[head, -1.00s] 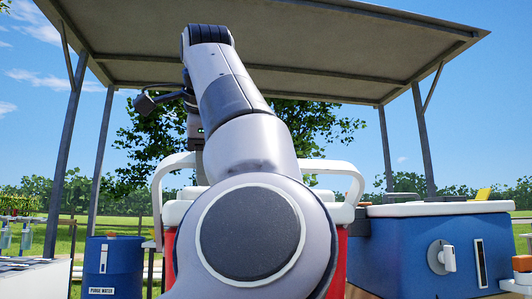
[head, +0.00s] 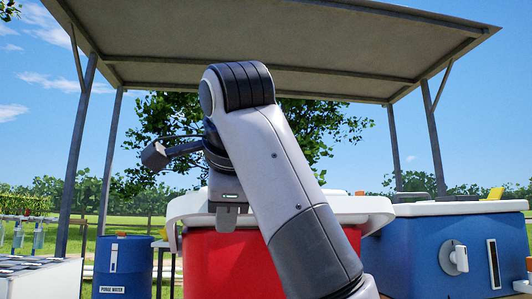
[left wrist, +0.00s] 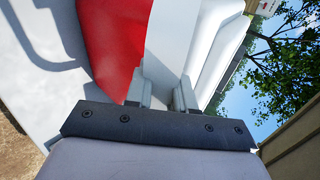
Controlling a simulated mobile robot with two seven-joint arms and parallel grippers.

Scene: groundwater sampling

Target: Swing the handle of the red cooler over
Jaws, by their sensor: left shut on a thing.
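The red cooler (head: 225,265) stands ahead of me with its white lid (head: 325,192) on top. Its white handle (head: 340,208) runs across the front near lid level, with its sides dropping at the left and right. My left gripper (head: 228,217) is at the front bar of the handle, left of centre, and my arm hides part of the cooler and bar. In the left wrist view the left gripper's fingers (left wrist: 167,95) are shut around the white handle bar (left wrist: 172,45), beside the red wall (left wrist: 112,38). My right gripper is not in view.
A blue cooler (head: 425,250) with a white lid stands close on the right. A blue purge water drum (head: 122,265) stands on the left, near a white table (head: 40,280). A canopy roof (head: 270,45) on posts is overhead.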

